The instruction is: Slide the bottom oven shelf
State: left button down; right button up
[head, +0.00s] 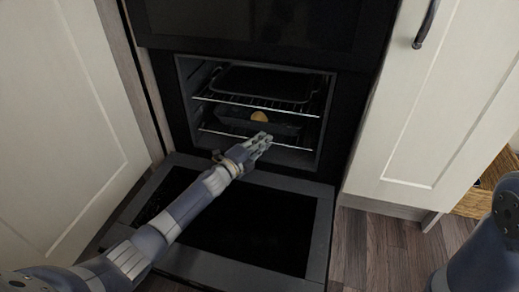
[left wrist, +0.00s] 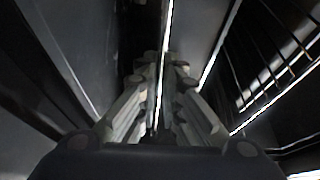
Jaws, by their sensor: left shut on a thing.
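The oven (head: 183,80) is open, and its door (head: 270,262) lies folded down in front. The bottom oven shelf (head: 292,147) is a wire rack low inside; its bright front bar runs across the opening. My left gripper (head: 264,139) is at that front bar, near its middle, and shut on it. In the left wrist view the fingers (left wrist: 160,75) close around a thin bright bar that runs away between them. A dark tin with a round yellow-orange item (head: 259,116) sits above the bottom shelf. My right gripper is out of view; only part of my right arm shows.
An upper wire shelf (head: 300,114) holds a dark baking tray (head: 262,84). Cream cupboard doors stand left (head: 60,120) and right (head: 440,100) of the oven. A wicker basket (head: 468,205) is at the far right. The wooden floor (head: 385,255) is clear right of the oven door.

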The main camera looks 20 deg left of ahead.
pick_arm(q)
jog(key=shift+w+a+r, duration=0.1)
jog(key=shift+w+a, duration=0.05)
jog(key=shift+w, duration=0.05)
jog(key=c, duration=2.1)
grip_release()
jog(key=shift+o, duration=0.3)
jog(key=shift+w, duration=0.15)
jog(key=shift+d, duration=0.2)
jog(key=v, duration=1.2)
